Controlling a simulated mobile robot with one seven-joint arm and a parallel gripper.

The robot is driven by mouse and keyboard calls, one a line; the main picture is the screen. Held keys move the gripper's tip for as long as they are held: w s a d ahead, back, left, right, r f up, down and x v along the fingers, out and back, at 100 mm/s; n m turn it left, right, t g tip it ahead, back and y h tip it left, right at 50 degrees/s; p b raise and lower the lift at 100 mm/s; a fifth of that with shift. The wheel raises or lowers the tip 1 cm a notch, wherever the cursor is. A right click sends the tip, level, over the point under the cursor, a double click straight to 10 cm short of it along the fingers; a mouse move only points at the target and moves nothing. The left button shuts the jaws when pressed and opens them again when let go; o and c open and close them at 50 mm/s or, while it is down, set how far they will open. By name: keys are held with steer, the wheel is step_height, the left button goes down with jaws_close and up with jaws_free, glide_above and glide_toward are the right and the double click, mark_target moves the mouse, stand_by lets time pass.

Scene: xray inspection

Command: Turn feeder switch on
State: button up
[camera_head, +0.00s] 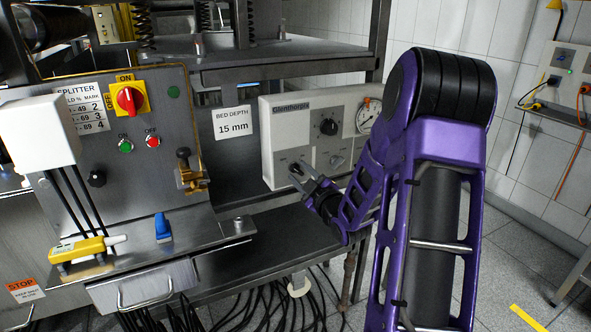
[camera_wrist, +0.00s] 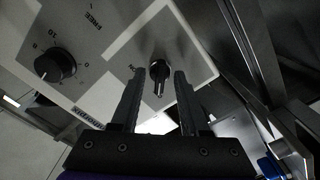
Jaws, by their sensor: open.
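In the wrist view, my gripper (camera_wrist: 160,75) is open, with one finger on each side of the switch. I cannot tell whether the fingers touch it. The label beside the switch is partly hidden by a finger. In the head view my gripper covers the switch area.
A larger black dial (camera_head: 328,127) sits higher on the box; it also shows in the wrist view (camera_wrist: 52,65). A pressure gauge (camera_head: 369,115) is at the box's right. A red rotary switch (camera_head: 129,99) on yellow is on the splitter panel (camera_head: 60,150). A shelf (camera_head: 285,240) runs below.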

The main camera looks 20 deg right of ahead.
steer(key=shift+w, duration=0.15)
steer(key=shift+c, duration=0.3)
jaws_close()
